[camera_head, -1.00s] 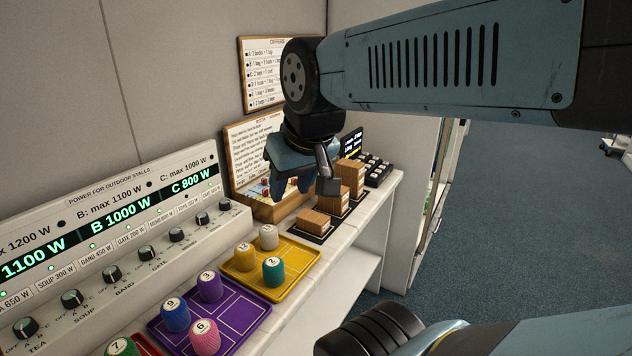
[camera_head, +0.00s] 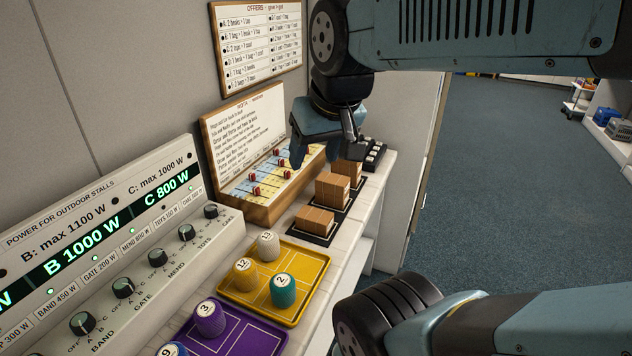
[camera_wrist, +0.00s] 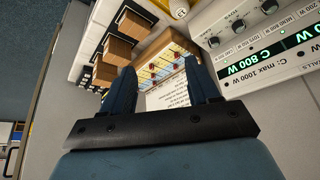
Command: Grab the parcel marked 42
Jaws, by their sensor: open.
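Three brown cardboard parcels stand in a row on black mats at the far end of the counter: a low front one (camera_head: 314,219), a middle one (camera_head: 332,189) and a back one (camera_head: 348,170). No number 42 is readable on any of them. In the wrist view the parcels show at upper left (camera_wrist: 137,24), (camera_wrist: 117,50), (camera_wrist: 104,73), outside the fingers. My gripper (camera_head: 324,160) is open and empty, appearing above and in front of the parcels in the head view. In the wrist view its fingers (camera_wrist: 160,68) point towards the wooden board.
A wooden rota board (camera_head: 262,211) with red pegs stands against the wall beside the parcels. A yellow tray (camera_head: 292,311) and a purple tray (camera_head: 262,338) hold numbered pegs. A power panel (camera_head: 120,240) lines the wall. Open floor (camera_head: 480,160) lies right of the counter.

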